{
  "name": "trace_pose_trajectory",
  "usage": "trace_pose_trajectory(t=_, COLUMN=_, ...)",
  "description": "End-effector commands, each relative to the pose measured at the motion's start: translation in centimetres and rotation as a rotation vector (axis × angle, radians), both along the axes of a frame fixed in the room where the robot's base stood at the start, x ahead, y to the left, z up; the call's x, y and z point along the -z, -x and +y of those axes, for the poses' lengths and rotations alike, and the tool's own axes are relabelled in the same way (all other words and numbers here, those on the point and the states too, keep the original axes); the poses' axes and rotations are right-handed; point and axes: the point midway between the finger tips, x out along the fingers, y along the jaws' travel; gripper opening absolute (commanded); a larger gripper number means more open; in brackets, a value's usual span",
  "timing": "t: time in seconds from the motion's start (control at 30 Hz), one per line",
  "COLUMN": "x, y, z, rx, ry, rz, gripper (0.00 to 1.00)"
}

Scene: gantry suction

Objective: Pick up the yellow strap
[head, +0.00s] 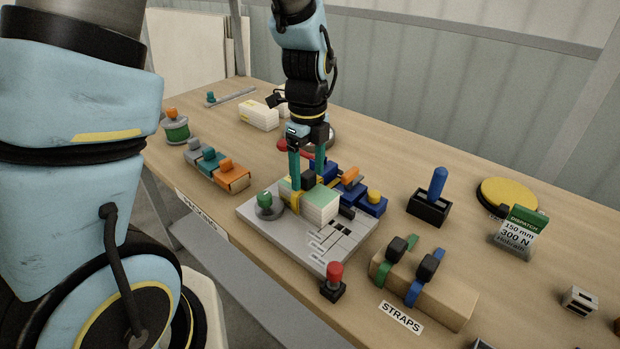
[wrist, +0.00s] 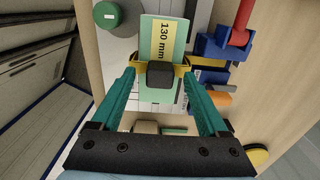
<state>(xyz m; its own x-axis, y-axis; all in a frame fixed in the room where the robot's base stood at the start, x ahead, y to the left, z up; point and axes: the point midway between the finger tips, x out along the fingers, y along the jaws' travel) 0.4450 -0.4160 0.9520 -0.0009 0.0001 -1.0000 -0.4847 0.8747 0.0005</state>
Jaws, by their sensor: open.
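The yellow strap (head: 296,202) is wrapped around a white and green block (head: 319,207) on a grey plate. In the wrist view the strap (wrist: 183,66) crosses the block, which bears a "130 mm" label, and has a dark grip (wrist: 160,76) on top. My gripper (head: 308,181) points down over the block with teal fingers apart. In the wrist view the open gripper (wrist: 159,78) has one fingertip on each side of the dark grip, with gaps between. Whether the fingertips touch the strap's sides cannot be told.
The grey plate (head: 267,228) also carries a green-topped knob (head: 265,203). Blue bins (head: 372,204) stand close behind the block. A red-topped post (head: 334,278) stands at the plate's front corner. A wooden holder (head: 447,299) with green and blue straps is at right.

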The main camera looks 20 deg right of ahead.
Motion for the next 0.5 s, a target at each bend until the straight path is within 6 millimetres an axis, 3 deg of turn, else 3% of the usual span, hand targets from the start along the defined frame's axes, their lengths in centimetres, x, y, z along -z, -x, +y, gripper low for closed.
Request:
trace_pose_trajectory(t=0.37, x=1.13, y=-0.04, z=0.05, rx=0.000, ry=0.000, rz=-0.001, gripper=0.78)
trace_pose_trajectory(t=0.5, x=1.12, y=-0.04, z=0.05, rx=0.000, ry=0.000, rz=-0.001, gripper=0.62)
